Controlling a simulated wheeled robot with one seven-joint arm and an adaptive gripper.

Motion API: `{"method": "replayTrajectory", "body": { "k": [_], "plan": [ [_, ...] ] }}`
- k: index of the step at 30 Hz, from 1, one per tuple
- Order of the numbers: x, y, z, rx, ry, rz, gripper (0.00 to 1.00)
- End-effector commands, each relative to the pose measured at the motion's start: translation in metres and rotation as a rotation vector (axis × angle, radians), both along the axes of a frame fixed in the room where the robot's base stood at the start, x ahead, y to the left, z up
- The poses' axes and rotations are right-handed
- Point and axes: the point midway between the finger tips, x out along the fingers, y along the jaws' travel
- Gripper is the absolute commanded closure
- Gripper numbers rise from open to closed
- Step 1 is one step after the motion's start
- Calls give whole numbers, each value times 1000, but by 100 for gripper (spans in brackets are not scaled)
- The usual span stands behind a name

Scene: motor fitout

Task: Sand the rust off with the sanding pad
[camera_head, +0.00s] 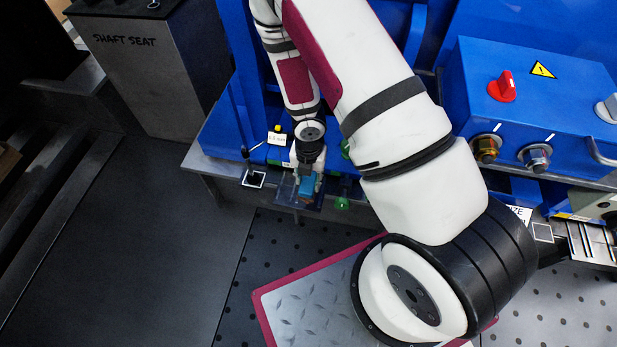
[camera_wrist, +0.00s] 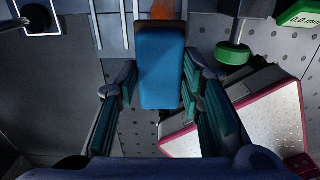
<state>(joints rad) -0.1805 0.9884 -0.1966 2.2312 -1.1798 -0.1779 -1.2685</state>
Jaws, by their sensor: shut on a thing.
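My gripper (camera_head: 307,178) is shut on a blue sanding pad (camera_head: 306,187), low at the front edge of the blue machine. In the wrist view the pad (camera_wrist: 161,65) sits upright between the two green-lined fingers of my gripper (camera_wrist: 160,88). An orange-brown rust patch (camera_wrist: 163,8) shows just beyond the pad's far end, at the top edge of the view. The pad hides part of the surface around it. I cannot tell whether the pad touches the rust.
A green knob (camera_wrist: 234,54) and a green readout (camera_wrist: 298,18) are right of the pad. A blue box with a red switch (camera_head: 502,87) stands at the right. A grey "SHAFT SEAT" cabinet (camera_head: 140,75) stands at the back left. Dark floor (camera_head: 130,250) is clear at the left.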

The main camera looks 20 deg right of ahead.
Motion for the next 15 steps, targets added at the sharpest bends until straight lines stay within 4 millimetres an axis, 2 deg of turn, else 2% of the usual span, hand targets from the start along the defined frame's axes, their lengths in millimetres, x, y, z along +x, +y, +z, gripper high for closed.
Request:
{"method": "replayTrajectory", "body": {
  "k": [3,15],
  "plan": [
    [0,-1,2,2,6,0,88],
    [1,-1,-38,1,4,0,88]
  ]
}}
